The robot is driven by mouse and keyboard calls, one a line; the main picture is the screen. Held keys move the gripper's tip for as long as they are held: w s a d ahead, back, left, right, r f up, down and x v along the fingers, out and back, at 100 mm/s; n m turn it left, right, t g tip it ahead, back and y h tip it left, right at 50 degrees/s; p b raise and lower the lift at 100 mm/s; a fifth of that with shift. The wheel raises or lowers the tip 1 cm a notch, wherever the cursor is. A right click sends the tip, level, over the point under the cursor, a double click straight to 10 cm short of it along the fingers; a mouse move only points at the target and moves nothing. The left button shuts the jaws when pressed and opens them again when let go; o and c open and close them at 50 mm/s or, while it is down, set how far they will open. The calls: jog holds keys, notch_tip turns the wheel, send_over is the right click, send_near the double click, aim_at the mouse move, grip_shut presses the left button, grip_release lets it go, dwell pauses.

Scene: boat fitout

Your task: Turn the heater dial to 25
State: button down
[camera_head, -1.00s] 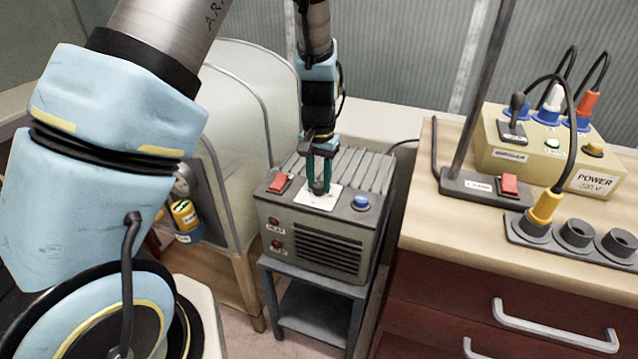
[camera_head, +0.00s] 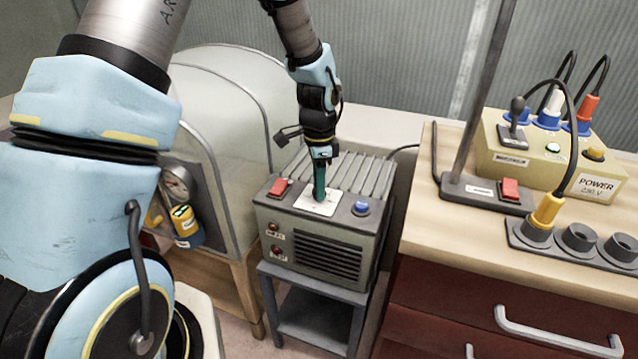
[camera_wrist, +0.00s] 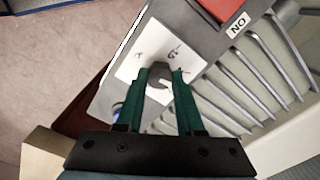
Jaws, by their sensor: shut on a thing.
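The heater (camera_head: 318,250) is a grey-green box with a ribbed top and a front grille, standing on a small grey table. Its dial (camera_wrist: 157,88) is a grey knob on a white plate (camera_head: 303,205), and it shows between my fingertips in the wrist view. My gripper (camera_head: 319,199) points down onto the plate and is shut on the dial. In the wrist view my gripper (camera_wrist: 160,80) has green fingers on both sides of the knob. Marks on the white plate (camera_wrist: 133,66) are partly visible, but I cannot read the setting.
A red switch (camera_head: 279,187) and a blue button (camera_head: 361,206) flank the plate on the heater's top. A wooden bench with a power box (camera_head: 545,150) and sockets stands to the right. A clear-sided case (camera_head: 225,130) stands behind left.

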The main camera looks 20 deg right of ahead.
jog(key=m+p, duration=0.1)
jog(key=m, duration=0.3)
jog(key=shift+r+p, duration=0.15)
jog(key=shift+p, duration=0.25)
jog(key=shift+m+p, duration=0.7)
jog(key=shift+m, duration=1.1)
jog(key=c, duration=0.5)
grip_release()
notch_tip(320, 180, up, 10)
jog(key=shift+r+b, duration=0.25)
jog(key=shift+b, duration=0.4)
